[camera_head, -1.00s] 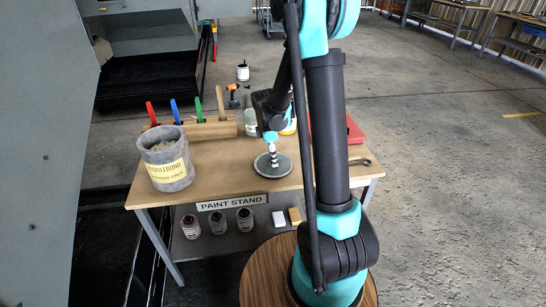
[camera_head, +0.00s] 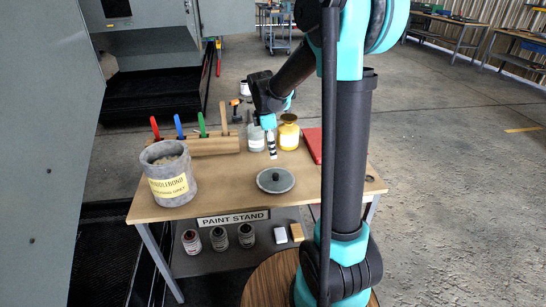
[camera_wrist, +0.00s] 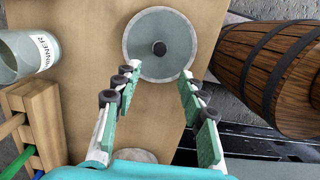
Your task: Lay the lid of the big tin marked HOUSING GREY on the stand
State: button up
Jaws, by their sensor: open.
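The lid, a round grey disc with a dark centre knob (camera_head: 276,181), lies flat on the wooden top of the paint stand (camera_head: 228,188). It also shows in the wrist view (camera_wrist: 138,38), just beyond my fingertips. The big grey tin (camera_head: 168,190) stands open at the stand's left, with a yellow label only partly legible. My gripper (camera_head: 272,155) is above the stand, behind the lid and apart from it. In the wrist view my gripper (camera_wrist: 156,78) is open, with nothing between its fingers.
A wooden block (camera_head: 212,146) with red, blue and green handled tools stands at the back left. A clear jar (camera_head: 255,138), a yellow jar (camera_head: 289,133) and a red flat item (camera_head: 312,144) stand near the back. Small jars (camera_head: 219,238) sit on the lower shelf. A wooden barrel (camera_wrist: 270,70) is nearby.

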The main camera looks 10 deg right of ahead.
jog(key=s+d+f+m+t, duration=0.2)
jog(key=s+f+m, duration=0.1)
jog(key=s+m, duration=0.6)
jog(key=s+d+f+m+t+y, duration=0.1)
jog(key=s+d+f+m+t, duration=0.1)
jog(key=s+m, duration=0.7)
jog(key=s+d+f, duration=0.1)
jog(key=s, duration=0.3)
jog(key=shift+d, duration=0.3)
